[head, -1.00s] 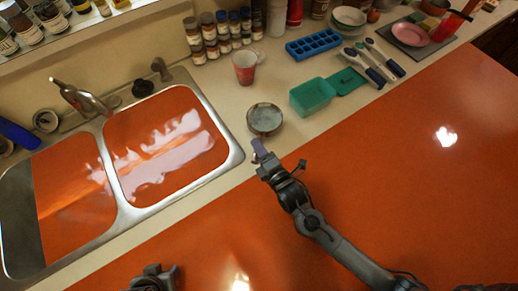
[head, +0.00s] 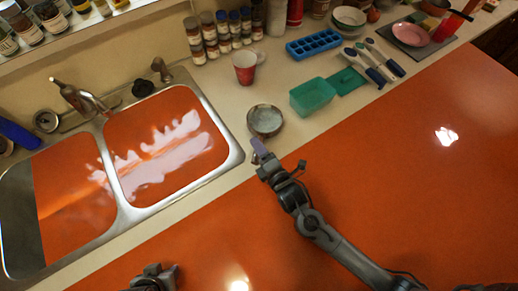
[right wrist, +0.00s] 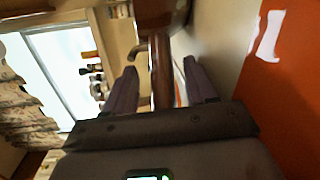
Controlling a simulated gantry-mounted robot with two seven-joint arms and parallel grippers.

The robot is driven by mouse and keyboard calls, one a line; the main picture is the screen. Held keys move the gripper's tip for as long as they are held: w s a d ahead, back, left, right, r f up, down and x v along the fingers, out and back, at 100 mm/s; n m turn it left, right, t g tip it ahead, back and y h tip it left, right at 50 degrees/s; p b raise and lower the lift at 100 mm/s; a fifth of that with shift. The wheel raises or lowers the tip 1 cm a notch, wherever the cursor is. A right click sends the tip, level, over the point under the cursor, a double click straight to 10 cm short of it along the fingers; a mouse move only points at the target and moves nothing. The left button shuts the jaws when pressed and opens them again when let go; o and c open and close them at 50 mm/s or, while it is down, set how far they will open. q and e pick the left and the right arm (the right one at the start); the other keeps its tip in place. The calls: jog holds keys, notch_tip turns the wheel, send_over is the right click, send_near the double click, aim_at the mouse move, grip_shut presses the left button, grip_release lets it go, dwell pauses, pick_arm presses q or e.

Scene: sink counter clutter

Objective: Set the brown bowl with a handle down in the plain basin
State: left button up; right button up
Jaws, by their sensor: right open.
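The brown bowl with a handle (head: 265,121) sits on the counter just right of the sink, its inside pale and shiny. My right gripper (head: 258,150) is open at the bowl's near side. In the right wrist view, the brown handle (right wrist: 161,75) lies between the two spread fingers, with no clear contact. The sink has a right basin (head: 165,145) with an even orange inside and a left basin (head: 75,195) with a dark grey strip at its left. My left gripper (head: 155,277) is at the bottom edge, its fingers unclear.
A red cup (head: 244,68) stands behind the bowl, and a green container (head: 312,96) is to its right. A blue ice tray (head: 313,44) and several utensils lie farther back. The faucet (head: 85,98) rises behind the sink.

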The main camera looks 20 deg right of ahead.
jog(key=s+d+f+m+g, duration=0.1)
jog(key=s+d+m+g, duration=0.1)
jog(key=s+m+g, duration=0.2)
jog(key=s+d+m+g+h, duration=0.1)
jog(key=s+d+m+g, duration=0.2)
jog(key=s+m, duration=0.6)
jog(key=s+d+f+m+g+h, duration=0.1)
jog(key=s+d+m+g, duration=0.2)
jog(key=s, duration=0.9)
jog(key=m+g, duration=0.2)
jog(key=m, duration=0.1)
jog(key=shift+f+g, duration=0.3)
jog(key=shift+w+a, duration=0.1)
jog(key=shift+o, duration=0.5)
notch_tip(320, 180, up, 18)
jog(key=p, duration=1.7)
jog(key=shift+f, duration=0.15)
jog(key=o, duration=0.4)
jog(key=shift+r+p, duration=0.5)
jog(key=shift+p, duration=0.15)
jog(key=shift+f, duration=0.15)
